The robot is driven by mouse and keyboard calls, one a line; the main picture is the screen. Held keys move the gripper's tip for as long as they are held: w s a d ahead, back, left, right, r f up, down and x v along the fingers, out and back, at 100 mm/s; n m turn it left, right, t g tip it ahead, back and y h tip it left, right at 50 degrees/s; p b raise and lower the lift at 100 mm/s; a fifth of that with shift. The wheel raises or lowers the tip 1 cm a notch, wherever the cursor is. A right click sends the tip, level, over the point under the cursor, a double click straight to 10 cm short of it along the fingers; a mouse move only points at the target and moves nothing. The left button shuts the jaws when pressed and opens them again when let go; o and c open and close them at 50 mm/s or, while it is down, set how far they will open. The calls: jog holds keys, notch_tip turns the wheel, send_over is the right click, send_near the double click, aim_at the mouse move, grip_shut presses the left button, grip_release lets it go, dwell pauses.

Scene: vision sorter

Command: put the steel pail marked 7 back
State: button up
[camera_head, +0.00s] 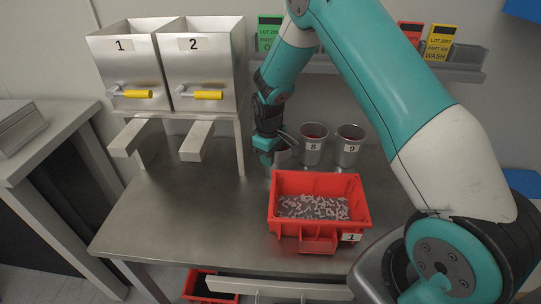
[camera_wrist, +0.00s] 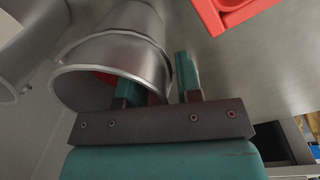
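A steel pail (camera_head: 283,158) stands on the bench at my gripper (camera_head: 268,150), partly hidden by it; no number shows on it. In the wrist view, the steel pail (camera_wrist: 128,28) has its mouth toward my gripper (camera_wrist: 160,80), with something red inside. One finger reaches into the mouth and the other is outside the wall. The fingers are apart with the rim between them, and a gap shows beside the outer finger.
Pails marked 8 (camera_head: 312,150) and 9 (camera_head: 348,152) stand just right. A red bin marked 1 (camera_head: 276,222) with small pale parts is in front. Steel hoppers 1 (camera_head: 125,70) and 2 (camera_head: 200,68) stand left. The bench's left front (camera_head: 165,225) is clear.

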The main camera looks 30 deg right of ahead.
jog(key=s+a+r+y+b, duration=0.1)
jog(key=s+a+r, duration=0.1)
jog(key=r, duration=0.6)
jog(key=s+a+r+b, duration=0.1)
jog(key=s+a+r, duration=0.15)
jog(key=r, duration=0.55)
jog(key=s+a+r+y, duration=0.1)
jog(key=s+a, duration=0.3)
jog(key=s, duration=0.4)
jog(key=s+a+r+n+y, duration=0.1)
jog(key=s+a+r, duration=0.3)
jog(key=s, duration=0.5)
jog(key=s+a+r+y, duration=0.2)
jog(key=s+a, duration=0.2)
jog(key=s, duration=0.5)
jog(key=shift+r+n, duration=0.3)
jog(key=shift+n, duration=0.1)
jog(key=shift+a, duration=0.1)
grip_shut()
